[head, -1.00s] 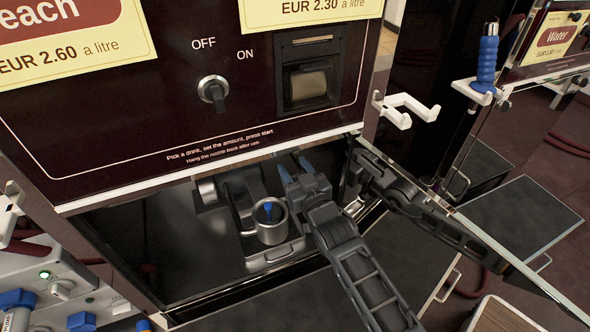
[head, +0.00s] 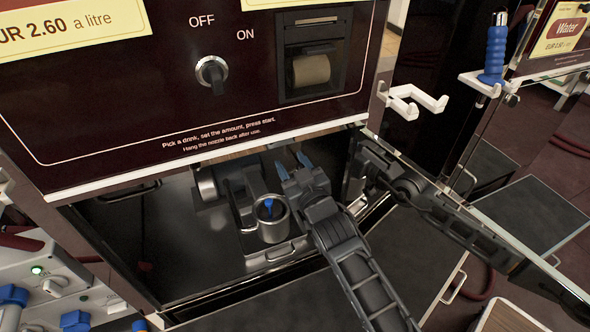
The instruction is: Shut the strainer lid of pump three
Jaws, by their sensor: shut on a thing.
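The pump's strainer pot (head: 272,232), a round metal cup with a blue piece inside, stands in the open lower bay of the cabinet. Its mouth is uncovered. A grey pump part (head: 243,187) rises just behind it. My gripper (head: 293,164) has blue fingertips and is behind and right of the pot, under the front panel's lower edge. Its fingers stand a little apart, shut on what seems to be the strainer lid. The lid itself is hardly visible, and its angle cannot be told. No number on the pump can be read.
The front panel (head: 120,180) overhangs the bay. An open door with a pale edge (head: 520,255) stands close at right, with a dark arm shape along it. A white hook (head: 415,100) juts out above. A white unit with blue caps (head: 60,290) is at lower left.

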